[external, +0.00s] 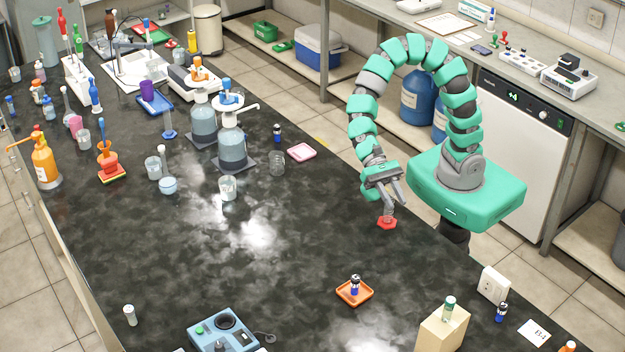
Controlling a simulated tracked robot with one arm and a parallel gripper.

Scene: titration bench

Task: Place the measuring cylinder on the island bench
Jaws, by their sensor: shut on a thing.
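The measuring cylinder (388,211) is a clear tube with a red hexagonal foot. My gripper (384,190) is shut on its upper part and points down. The cylinder looks about upright, its foot lowest, over the right side of the dark island bench (310,235). I cannot tell whether the foot touches the bench top or hangs just above it. The gripper fingers hide the upper part of the tube.
Bare bench surrounds the red foot. An orange tray (355,292) with a small vial stands nearer the camera. A pink dish (301,152) and a glass beaker (277,163) stand to the left. A beige block (442,330) stands at the front right.

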